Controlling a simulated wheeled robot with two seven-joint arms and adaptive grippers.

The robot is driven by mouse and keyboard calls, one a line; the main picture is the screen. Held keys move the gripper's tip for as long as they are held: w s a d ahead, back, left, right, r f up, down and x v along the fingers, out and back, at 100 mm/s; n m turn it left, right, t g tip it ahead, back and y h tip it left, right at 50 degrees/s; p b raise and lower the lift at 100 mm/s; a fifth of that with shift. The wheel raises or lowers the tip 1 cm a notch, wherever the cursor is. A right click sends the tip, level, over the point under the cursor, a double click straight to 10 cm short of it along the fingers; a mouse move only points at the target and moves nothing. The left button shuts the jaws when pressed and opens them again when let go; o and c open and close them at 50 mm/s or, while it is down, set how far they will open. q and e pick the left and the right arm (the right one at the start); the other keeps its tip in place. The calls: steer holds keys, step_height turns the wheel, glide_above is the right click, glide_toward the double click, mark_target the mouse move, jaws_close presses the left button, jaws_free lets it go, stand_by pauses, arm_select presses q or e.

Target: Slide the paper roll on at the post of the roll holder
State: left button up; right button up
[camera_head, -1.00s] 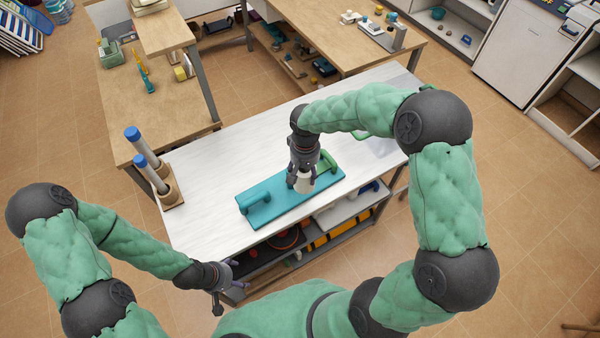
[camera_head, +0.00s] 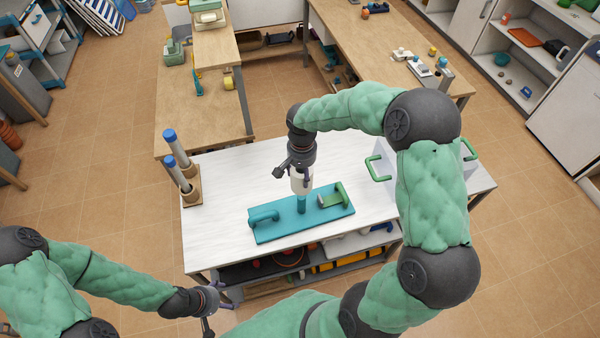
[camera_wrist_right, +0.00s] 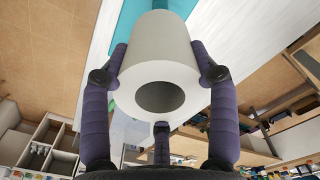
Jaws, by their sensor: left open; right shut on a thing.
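The white paper roll (camera_head: 301,184) is held in my right gripper (camera_head: 301,172), which is shut on it. In the right wrist view the roll (camera_wrist_right: 155,55) shows its open end, with the purple fingers around it. The roll holder is a teal board (camera_head: 285,229) on the white table, with a teal post (camera_head: 302,204) near its middle. The roll appears just above the post in the head view. I cannot tell whether the post's top is inside the roll. My left gripper (camera_head: 217,302) is open and empty in front of the table.
The board also bears a teal handle-like part (camera_head: 264,215) at left and a green part (camera_head: 336,197) at right. Two blue-topped cylinders (camera_head: 177,150) stand at the table's left end. A clear bin with green handles (camera_head: 377,168) is at right. The table's left middle is clear.

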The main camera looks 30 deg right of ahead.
steer(key=shift+f, duration=0.1)
steer(key=b, duration=0.5)
glide_above(301, 196)
steer(key=shift+s+f, duration=0.1)
steer(key=shift+f, duration=2.75)
steer(key=shift+f+b, duration=3.85)
steer(key=shift+f, duration=1.05)
